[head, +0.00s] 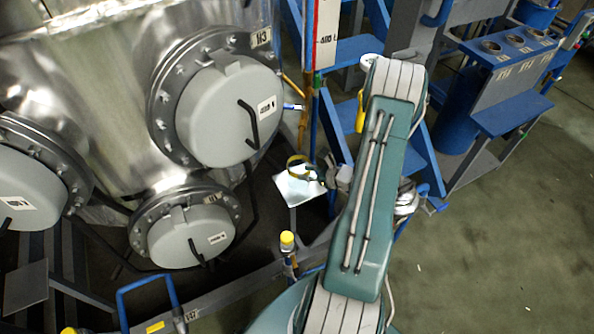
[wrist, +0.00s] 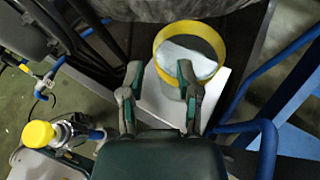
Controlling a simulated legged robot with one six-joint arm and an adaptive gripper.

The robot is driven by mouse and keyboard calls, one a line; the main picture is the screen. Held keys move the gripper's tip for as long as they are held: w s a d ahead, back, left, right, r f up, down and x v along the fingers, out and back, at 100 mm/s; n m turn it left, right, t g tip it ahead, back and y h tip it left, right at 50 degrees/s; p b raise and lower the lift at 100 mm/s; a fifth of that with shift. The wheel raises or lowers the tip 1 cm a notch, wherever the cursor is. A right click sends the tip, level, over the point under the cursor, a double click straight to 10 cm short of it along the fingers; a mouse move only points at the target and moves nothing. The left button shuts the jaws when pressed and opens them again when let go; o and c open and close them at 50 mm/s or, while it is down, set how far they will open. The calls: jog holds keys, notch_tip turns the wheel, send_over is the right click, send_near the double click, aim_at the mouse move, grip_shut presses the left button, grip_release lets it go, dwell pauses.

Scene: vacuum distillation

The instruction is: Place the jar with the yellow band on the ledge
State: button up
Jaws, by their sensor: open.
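The jar with the yellow band (head: 299,167) stands on the white square ledge (head: 299,193) beside the steel vessel. In the wrist view the jar (wrist: 159,48) is a clear, open-topped cylinder ringed in yellow, upright on the ledge (wrist: 153,104). My gripper (head: 325,172) is at the right side of the jar in the head view. In the wrist view my gripper (wrist: 161,72) has its two fingers spread apart, with the jar just beyond the tips and offset to the right. The right finger looks close to the jar; contact cannot be told.
The steel vessel (head: 110,120) with grey round hatches (head: 235,115) fills the left. A yellow-capped valve (wrist: 40,134) stands near the ledge. Blue rails (wrist: 262,130) and blue steps (head: 350,50) lie close on the other side. Open green floor (head: 480,250) is at right.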

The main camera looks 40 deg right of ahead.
jog(key=v, duration=0.7)
jog(key=shift+s, duration=0.15)
